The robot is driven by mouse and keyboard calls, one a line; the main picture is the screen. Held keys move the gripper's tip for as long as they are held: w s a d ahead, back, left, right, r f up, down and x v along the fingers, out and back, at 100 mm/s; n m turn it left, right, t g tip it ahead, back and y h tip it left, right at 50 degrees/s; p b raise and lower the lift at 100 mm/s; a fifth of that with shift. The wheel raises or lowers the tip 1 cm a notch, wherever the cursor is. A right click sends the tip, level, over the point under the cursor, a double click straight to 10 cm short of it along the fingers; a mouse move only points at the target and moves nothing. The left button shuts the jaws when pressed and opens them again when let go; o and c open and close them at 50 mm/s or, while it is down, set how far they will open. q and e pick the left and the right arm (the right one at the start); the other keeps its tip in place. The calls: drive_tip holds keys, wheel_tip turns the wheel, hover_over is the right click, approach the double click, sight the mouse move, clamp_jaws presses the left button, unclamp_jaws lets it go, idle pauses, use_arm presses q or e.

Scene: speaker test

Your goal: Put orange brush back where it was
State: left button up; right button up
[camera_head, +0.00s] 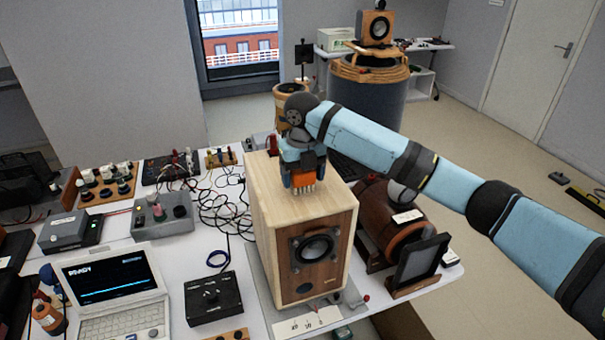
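My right gripper (302,167) is above the top of the wooden speaker box (275,218), with its arm reaching in from the right. It is shut on the orange brush (304,179), held between blue fingers. The brush's pale bristles point down toward the box top. I cannot tell whether they touch it. The speaker box stands upright on the white table (180,260), with a round driver in its front. My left gripper is not in view.
A laptop (110,295), a black control box (212,298), a grey box with knobs (162,214) and tangled cables crowd the table left of the speaker. A brown wooden barrel (390,222) and a dark framed panel (422,258) stand close on its right.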

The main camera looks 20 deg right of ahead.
drive_tip(key=shift+o, duration=0.7)
drive_tip(key=shift+r, duration=0.35)
wheel_tip(320, 180, up, 11)
drive_tip(key=shift+f+b, duration=0.2)
drive_tip(key=shift+b, duration=0.7)
drive_tip(key=shift+r, duration=0.4)
